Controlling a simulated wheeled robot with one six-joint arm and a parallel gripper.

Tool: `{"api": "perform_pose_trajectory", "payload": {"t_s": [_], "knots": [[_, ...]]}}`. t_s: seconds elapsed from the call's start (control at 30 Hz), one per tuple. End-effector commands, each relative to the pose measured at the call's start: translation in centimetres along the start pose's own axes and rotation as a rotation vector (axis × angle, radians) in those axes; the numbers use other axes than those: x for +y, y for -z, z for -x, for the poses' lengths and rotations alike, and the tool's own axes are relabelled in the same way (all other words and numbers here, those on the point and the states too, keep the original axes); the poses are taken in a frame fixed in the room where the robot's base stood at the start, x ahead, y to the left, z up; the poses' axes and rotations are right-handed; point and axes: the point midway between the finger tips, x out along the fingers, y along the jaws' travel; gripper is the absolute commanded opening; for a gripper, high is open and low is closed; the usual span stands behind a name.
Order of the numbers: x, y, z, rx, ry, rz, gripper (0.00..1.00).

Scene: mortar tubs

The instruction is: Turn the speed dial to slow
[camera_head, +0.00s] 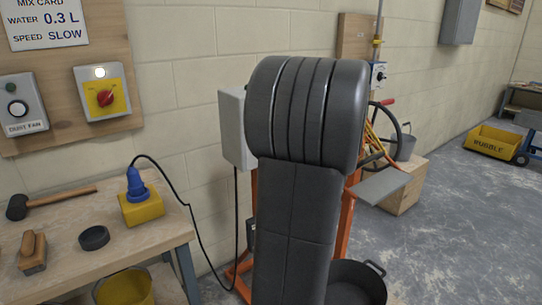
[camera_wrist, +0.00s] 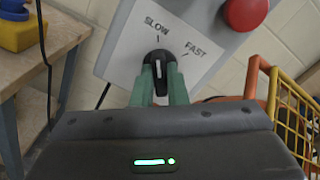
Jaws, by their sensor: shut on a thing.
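The speed dial (camera_wrist: 160,62) is a black knob with a white pointer line, on a pale panel (camera_wrist: 128,52) marked SLOW on the left and FAST on the right. My gripper (camera_wrist: 159,80) has its green fingers shut on the dial, one on each side, in the wrist view. The pointer line stands nearly upright, close to the SLOW tick; its exact setting is hard to tell. In the head view my dark arm hides the dial and the gripper. A mix card (camera_head: 45,22) on the wall reads WATER 0.3 L, SPEED SLOW.
A red button (camera_wrist: 245,12) sits right of the dial. An orange frame and yellow mesh guard (camera_wrist: 296,112) stand at the right. A workbench (camera_head: 110,255) with a mallet (camera_head: 50,203), brush (camera_head: 33,252) and yellow socket with blue plug (camera_head: 139,205) is at the left.

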Motion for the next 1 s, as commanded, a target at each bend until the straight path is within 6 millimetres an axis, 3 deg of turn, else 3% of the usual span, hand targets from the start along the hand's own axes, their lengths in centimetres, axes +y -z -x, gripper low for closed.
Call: {"api": "perform_pose_trajectory", "payload": {"t_s": [0.13, 0.17, 0.27, 0.67, 1.0], "knots": [[0.0, 0.1, 0.0, 0.001, -0.001, 0.001, 0.0], [0.1, 0.1, 0.0, 0.001, -0.001, 0.001, 0.15], [0.0, 0.1, 0.0, 0.001, -0.001, 0.001, 0.34], [-0.1, 0.1, 0.7, 0.002, 0.002, 0.001, 0.35], [-0.1, 0.1, 7.1, 0.004, 0.005, 0.001, 0.35]]}}
